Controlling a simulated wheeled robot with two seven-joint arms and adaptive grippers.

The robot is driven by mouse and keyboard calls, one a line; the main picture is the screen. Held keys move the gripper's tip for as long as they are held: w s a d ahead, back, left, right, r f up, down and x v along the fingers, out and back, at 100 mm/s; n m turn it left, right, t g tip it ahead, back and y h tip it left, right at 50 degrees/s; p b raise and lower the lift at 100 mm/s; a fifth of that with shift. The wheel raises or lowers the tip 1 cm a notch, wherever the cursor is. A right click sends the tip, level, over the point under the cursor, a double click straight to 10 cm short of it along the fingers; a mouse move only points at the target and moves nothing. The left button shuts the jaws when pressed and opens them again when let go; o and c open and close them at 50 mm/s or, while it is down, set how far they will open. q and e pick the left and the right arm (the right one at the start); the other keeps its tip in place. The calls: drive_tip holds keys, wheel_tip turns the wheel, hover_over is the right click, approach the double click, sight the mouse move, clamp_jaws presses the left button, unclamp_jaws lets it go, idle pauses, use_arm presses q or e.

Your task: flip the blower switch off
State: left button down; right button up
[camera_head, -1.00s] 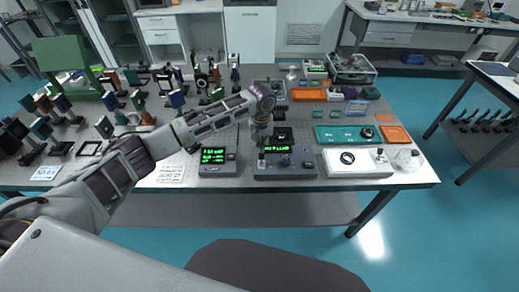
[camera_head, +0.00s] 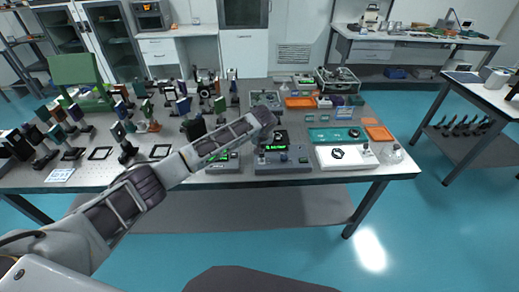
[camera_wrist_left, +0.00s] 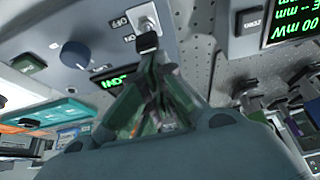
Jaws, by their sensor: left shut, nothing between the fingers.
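The grey blower box (camera_head: 283,167) stands at the front edge of the optical table, with a lit green display. In the left wrist view its panel (camera_wrist_left: 95,18) shows a blue knob and a metal toggle switch (camera_wrist_left: 146,14) beside an OFF label. My left gripper (camera_wrist_left: 148,45) is shut and empty, its dark fingertips right at the toggle; I cannot tell whether they touch it. In the head view the left gripper (camera_head: 263,138) is small, over the left side of the box and partly hidden by my arm. The lever's position is unclear. My right gripper is not in view.
A second meter (camera_head: 222,163) with a green display stands left of the box, partly covered by my arm. A white plate (camera_head: 346,163) with a black ring lies to the right. Several optic mounts crowd the table's left. A green board (camera_head: 330,136) lies behind the white plate.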

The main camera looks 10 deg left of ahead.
use_arm(q)
drive_tip(key=shift+s, duration=0.15)
drive_tip(key=shift+s+r+t, duration=0.1)
drive_tip(key=shift+r+t, duration=0.05)
drive_tip(key=shift+t, duration=0.15)
drive_tip(key=shift+w, duration=0.25)
drive_tip(key=shift+r+p, duration=0.1)
drive_tip(key=shift+p, duration=0.2)
drive_tip(key=shift+s+r+p, duration=0.15)
drive_tip(key=shift+r+p, duration=0.15)
drive_tip(key=shift+r, duration=0.15)
drive_tip(key=shift+r+p, duration=0.15)
drive_tip(key=shift+p, duration=0.3)
